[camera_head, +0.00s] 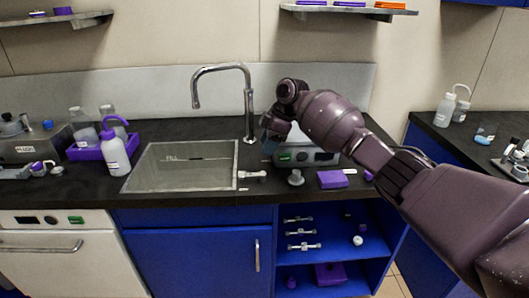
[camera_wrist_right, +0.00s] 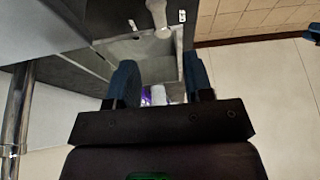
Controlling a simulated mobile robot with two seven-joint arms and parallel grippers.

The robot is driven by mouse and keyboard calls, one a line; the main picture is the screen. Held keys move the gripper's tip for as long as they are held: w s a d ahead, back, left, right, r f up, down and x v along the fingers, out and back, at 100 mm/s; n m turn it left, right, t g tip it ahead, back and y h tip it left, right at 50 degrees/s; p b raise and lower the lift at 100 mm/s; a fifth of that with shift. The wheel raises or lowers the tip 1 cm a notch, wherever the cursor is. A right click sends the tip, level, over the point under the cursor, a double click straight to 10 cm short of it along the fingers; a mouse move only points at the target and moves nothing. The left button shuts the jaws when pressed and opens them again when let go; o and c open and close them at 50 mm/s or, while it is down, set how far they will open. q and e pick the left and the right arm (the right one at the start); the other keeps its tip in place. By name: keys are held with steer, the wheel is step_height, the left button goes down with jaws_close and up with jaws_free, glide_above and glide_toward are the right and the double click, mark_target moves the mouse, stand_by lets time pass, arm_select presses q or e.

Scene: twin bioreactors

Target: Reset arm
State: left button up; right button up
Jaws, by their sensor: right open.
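My right arm (camera_head: 335,120) reaches in from the right over the black counter. Its gripper (camera_head: 270,142) hangs near the grey device right of the sink, partly hidden by its own wrist. In the right wrist view the two blue fingers (camera_wrist_right: 160,65) stand apart, with nothing held between them. Small purple and white items (camera_wrist_right: 158,95) show beyond the fingers, too small to name. My left gripper is in neither view.
The sink (camera_head: 180,168) and tall faucet (camera_head: 247,100) are left of the gripper. The grey device (camera_head: 306,156) and a purple block (camera_head: 332,179) are close by. A white bottle (camera_head: 115,155) stands by a purple rack (camera_head: 84,153). Shelves (camera_head: 350,10) hang above.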

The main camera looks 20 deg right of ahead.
steer(key=shift+d+r, duration=0.1)
steer(key=shift+r, duration=0.15)
stand_by(0.4)
